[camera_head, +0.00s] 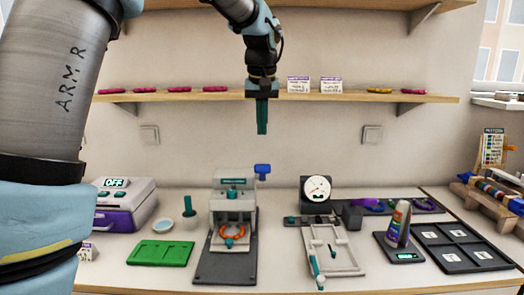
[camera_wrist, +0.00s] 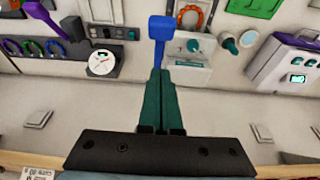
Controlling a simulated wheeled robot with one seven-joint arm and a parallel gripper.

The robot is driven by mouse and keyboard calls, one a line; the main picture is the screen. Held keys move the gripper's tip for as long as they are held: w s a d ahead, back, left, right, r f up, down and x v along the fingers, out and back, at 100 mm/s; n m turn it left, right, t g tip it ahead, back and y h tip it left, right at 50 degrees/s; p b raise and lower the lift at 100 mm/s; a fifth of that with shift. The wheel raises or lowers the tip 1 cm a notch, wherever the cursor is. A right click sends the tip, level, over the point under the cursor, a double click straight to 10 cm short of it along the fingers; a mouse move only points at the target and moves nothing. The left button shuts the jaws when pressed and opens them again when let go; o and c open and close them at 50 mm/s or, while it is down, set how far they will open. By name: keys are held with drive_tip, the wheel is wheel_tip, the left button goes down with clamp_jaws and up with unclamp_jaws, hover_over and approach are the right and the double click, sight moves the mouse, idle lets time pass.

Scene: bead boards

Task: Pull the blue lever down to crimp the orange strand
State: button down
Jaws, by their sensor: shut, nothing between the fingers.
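The blue lever (camera_head: 262,170) sticks out at the upper right of the white crimping press (camera_head: 233,200), its knob raised. The orange strand (camera_head: 231,232) lies curved in a ring at the press's lower front; it also shows in the wrist view (camera_wrist: 190,14). My gripper (camera_head: 262,132) has long teal fingers, shut together and empty, pointing down. In the head view its tips are above the blue knob with a gap between. In the wrist view the fingertips (camera_wrist: 159,72) line up with the blue lever (camera_wrist: 162,28), which lies just past them.
A shelf (camera_head: 150,97) with pink and yellow strands and small cards crosses behind my gripper. A green mat (camera_head: 160,253) and a purple-white box (camera_head: 122,205) stand left of the press. A dial gauge (camera_head: 316,188), white tray and scale (camera_head: 400,255) stand to its right.

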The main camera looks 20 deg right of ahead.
sight(262, 173)
drive_tip(key=x, duration=0.3)
drive_tip(key=shift+w+f+p, duration=0.1)
drive_tip(key=shift+f+p, duration=0.15)
drive_tip(key=shift+p, duration=0.15)
drive_tip(key=f, duration=0.1)
drive_tip(key=s+f, duration=0.1)
drive_tip(key=f+p, duration=0.1)
drive_tip(key=shift+s+a, duration=0.15)
drive_tip(key=shift+a, duration=0.1)
drive_tip(key=shift+s+f, duration=0.2)
drive_tip(key=shift+f, duration=0.45)
drive_tip(key=shift+a+f, duration=0.1)
drive_tip(key=shift+f, duration=0.05)
